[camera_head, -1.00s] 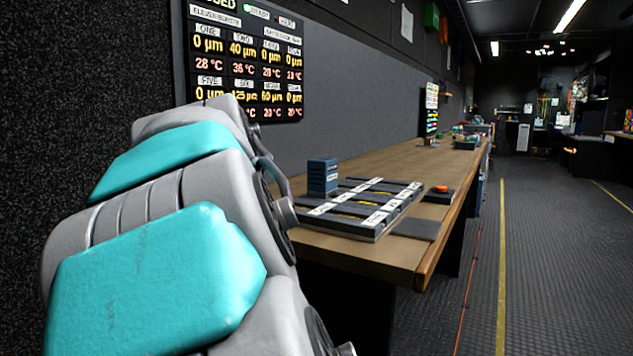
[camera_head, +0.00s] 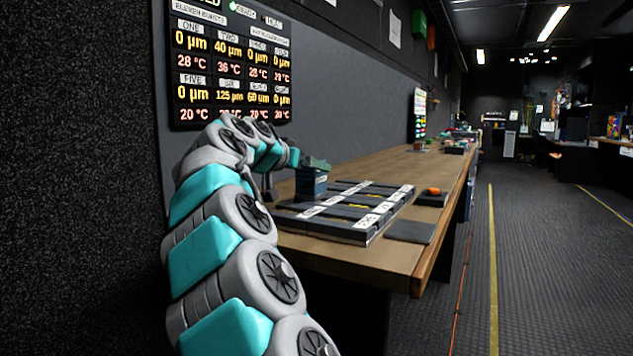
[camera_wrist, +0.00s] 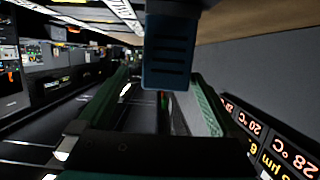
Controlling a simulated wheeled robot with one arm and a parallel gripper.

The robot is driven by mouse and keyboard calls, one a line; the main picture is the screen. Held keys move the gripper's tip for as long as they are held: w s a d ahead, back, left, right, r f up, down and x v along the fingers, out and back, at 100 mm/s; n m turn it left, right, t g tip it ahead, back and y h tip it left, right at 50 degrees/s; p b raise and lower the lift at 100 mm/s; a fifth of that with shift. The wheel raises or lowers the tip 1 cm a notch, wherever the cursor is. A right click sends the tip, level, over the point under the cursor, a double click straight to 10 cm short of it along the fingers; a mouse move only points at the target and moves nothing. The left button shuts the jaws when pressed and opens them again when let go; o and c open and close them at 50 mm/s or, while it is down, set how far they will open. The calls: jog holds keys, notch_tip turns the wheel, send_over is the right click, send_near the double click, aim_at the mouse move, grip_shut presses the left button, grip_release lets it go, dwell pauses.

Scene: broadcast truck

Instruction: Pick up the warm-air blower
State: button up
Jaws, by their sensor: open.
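The warm-air blower is a small dark blue box with slots. In the head view the blower (camera_head: 311,184) stands upright on the wooden bench, by the left end of a dark grid-like tray (camera_head: 349,235). My gripper (camera_head: 314,163) is at the blower's top, its far side hidden by my arm. In the wrist view the blower (camera_wrist: 168,62) shows at the upper middle, between the fingertips of my open gripper (camera_wrist: 163,82). I cannot tell whether either finger touches it.
The wooden bench (camera_head: 395,165) runs away along the wall. A dark flat pad (camera_head: 411,231) and a dark box with an orange top (camera_head: 433,195) lie right of the tray. A lit display panel (camera_head: 231,65) hangs behind my arm. The floor to the right is clear.

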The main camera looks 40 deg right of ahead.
jog(key=shift+w+f+p+x, duration=0.1)
jog(key=shift+f+p+x, duration=0.1)
jog(key=shift+x, duration=1.55)
jog(key=shift+w+f+p+x, duration=0.1)
jog(key=shift+p+x, duration=0.1)
jog(key=shift+x, duration=1.55)
jog(key=shift+a, duration=0.15)
jog(key=shift+c, duration=0.2)
grip_shut()
